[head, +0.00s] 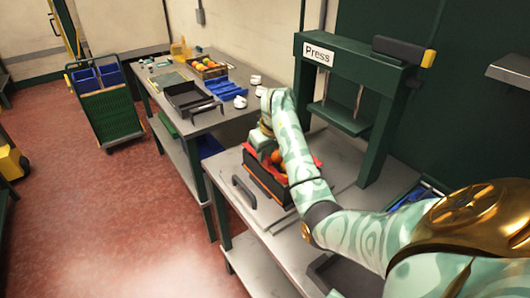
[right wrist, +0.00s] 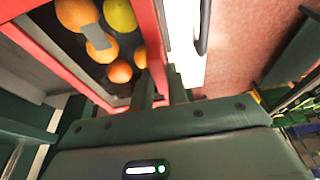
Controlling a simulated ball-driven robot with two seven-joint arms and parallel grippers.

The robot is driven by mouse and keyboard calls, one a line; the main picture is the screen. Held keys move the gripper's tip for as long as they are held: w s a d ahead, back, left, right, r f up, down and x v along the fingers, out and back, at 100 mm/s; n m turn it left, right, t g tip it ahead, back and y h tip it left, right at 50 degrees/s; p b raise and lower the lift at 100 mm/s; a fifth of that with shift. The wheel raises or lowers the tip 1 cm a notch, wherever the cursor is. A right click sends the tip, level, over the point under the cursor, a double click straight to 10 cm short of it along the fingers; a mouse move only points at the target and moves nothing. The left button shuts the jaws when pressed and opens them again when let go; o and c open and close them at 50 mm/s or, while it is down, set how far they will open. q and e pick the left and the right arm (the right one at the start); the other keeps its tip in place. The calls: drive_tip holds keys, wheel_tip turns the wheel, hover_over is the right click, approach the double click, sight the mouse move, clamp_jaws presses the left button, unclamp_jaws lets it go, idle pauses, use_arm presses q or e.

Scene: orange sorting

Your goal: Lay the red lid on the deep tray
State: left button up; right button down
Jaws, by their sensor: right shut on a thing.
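A dark, deep tray with a red rim (head: 262,178) stands on the near table, with oranges (head: 277,157) in it. In the right wrist view its red edge (right wrist: 157,42) frames several oranges and one yellow-green fruit (right wrist: 119,14). I cannot tell a separate red lid from this red rim. My right gripper (head: 262,134) is over the far-left end of the tray. Its fingers (right wrist: 150,88) are shut at the red edge, and the exact contact is partly hidden. My arm covers part of the tray in the head view. My left gripper is not in view.
A green press (head: 351,60) stands close behind and right of the tray. A black handle (head: 244,191) is at the table's left side. The farther table holds an empty-looking black tray (head: 187,108), a blue item (head: 226,89), white cups (head: 240,102) and a fruit crate (head: 208,70).

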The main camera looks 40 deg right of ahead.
drive_tip(key=c, duration=1.3)
unclamp_jaws()
wheel_tip(320, 180, up, 9)
drive_tip(key=p, duration=0.7)
